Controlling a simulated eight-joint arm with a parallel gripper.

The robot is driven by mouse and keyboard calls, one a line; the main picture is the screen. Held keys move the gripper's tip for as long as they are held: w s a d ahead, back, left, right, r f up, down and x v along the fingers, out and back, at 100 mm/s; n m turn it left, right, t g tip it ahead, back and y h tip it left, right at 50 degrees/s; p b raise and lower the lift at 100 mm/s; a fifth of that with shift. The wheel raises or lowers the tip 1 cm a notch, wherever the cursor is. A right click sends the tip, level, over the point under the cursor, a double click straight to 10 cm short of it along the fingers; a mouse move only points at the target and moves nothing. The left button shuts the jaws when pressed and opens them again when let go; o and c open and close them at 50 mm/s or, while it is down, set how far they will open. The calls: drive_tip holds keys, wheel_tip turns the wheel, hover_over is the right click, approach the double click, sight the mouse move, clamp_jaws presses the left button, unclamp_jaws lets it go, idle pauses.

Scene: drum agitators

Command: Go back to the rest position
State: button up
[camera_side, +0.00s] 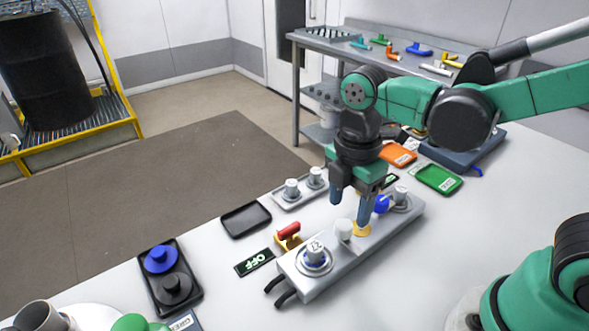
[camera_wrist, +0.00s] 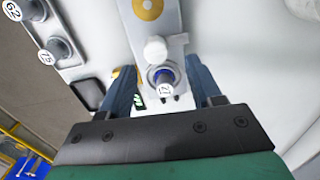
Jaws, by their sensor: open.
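My gripper (camera_side: 350,208) points down above the grey panel block (camera_side: 330,278), its two fingers apart with nothing between them. In the side view one fingertip shows just above or in front of a yellow ring (camera_side: 361,229); I cannot tell whether it touches. A knob marked 12 (camera_side: 314,251) stands at the near end of the block, beside a white knob (camera_side: 344,229). A blue knob (camera_side: 381,204) is toward the far end. In the wrist view my open fingers (camera_wrist: 165,90) frame the knob marked 12 (camera_wrist: 164,88), with the white knob (camera_wrist: 155,50) beyond.
A red-handled switch (camera_side: 289,232) and an OFF sign (camera_side: 254,262) lie beside the block. A black tray with blue and black discs (camera_side: 178,294) is at front left. An empty black tray (camera_side: 246,219), a two-knob plate (camera_side: 299,194), and green (camera_side: 438,179) and orange (camera_side: 398,155) trays stand around.

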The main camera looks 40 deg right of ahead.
drive_tip(key=shift+r, duration=0.1)
drive_tip(key=shift+d+r+m, duration=0.15)
drive_tip(key=shift+d+m, duration=0.05)
drive_tip(key=shift+m, duration=0.3)
drive_tip(key=w+d+r+m+t, duration=0.1)
drive_tip(key=d+r+m+t, duration=0.2)
drive_tip(key=m, duration=1.3)
drive_tip(key=d+t, duration=0.2)
drive_tip(key=t, duration=0.2)
drive_tip(key=shift+r+m, duration=0.2)
drive_tip(key=shift+m, duration=0.2)
